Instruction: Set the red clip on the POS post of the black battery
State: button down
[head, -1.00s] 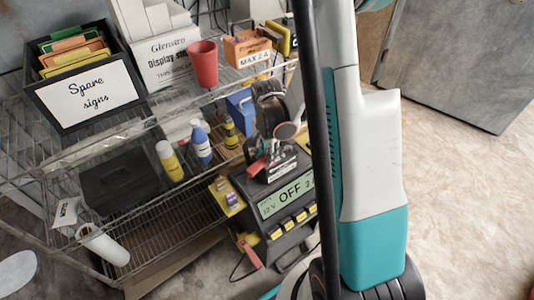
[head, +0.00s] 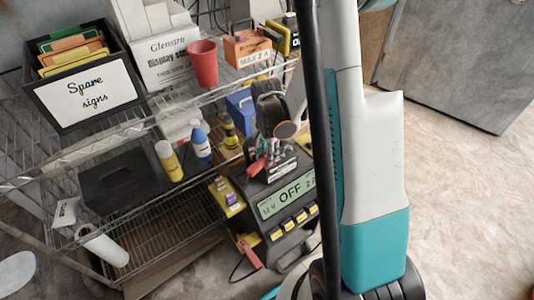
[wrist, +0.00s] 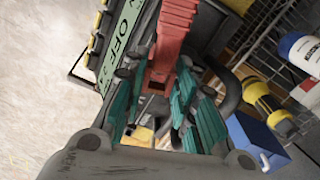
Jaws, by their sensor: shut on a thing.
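My gripper (wrist: 160,80) is shut on the red clip (wrist: 176,28), which sits between its teal finger pads in the wrist view. In the head view my gripper (head: 272,152) is low over the charger's top, with a bit of red (head: 257,166) at its fingers. A second red piece (head: 250,253) with a black cable is at the charger's lower left. I cannot make out a black battery with a POS post for sure; a dark box (head: 120,180) lies on the middle shelf, its markings unreadable.
A wire shelf (head: 95,150) fills the left. Yellow (head: 169,162) and blue-white (head: 201,143) bottles and a blue box (head: 240,106) stand close to my gripper. An orange box (head: 247,48) marked MAX 2 A and a red cup (head: 203,64) are above.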

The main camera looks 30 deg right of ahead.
jog(key=shift+f+b, duration=0.3)
jog(key=shift+f, duration=1.05)
jog(key=c, duration=1.2)
grip_release()
notch_tip(320, 180, up, 12)
